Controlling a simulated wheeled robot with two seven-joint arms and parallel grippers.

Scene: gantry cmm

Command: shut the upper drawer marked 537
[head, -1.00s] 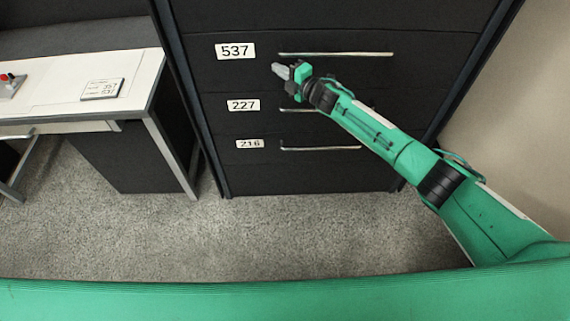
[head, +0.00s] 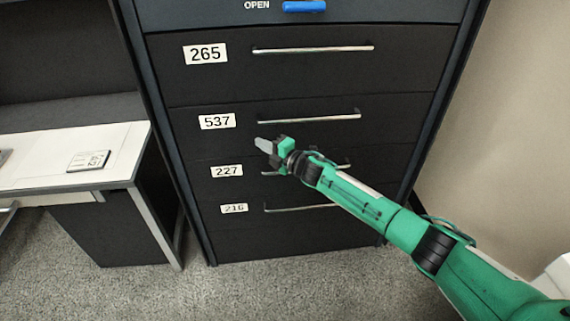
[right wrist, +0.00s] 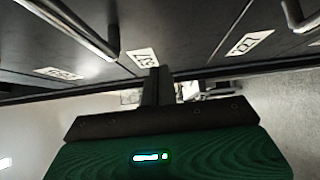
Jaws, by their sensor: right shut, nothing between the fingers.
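The drawer marked 537 (head: 300,137) is the second labelled dark front down in the head view, with a white label (head: 217,121) at left and a long bar handle (head: 312,117). Its front looks about level with its neighbours; I cannot tell whether it stands slightly out. My right gripper (head: 262,144) is shut and empty, in front of the lower part of this drawer, below and right of its label and below its handle. I cannot tell whether it touches. In the right wrist view, its dark fingers (right wrist: 156,88) point toward blurred drawer labels. My left gripper is out of view.
Drawer 265 (head: 400,75) is above; drawers 227 (head: 215,188) and 216 (head: 225,235) are below, partly behind my arm. A blue handle (head: 304,7) marked OPEN is at the top. A white desk (head: 40,145) stands at left, a wall (head: 490,150) at right.

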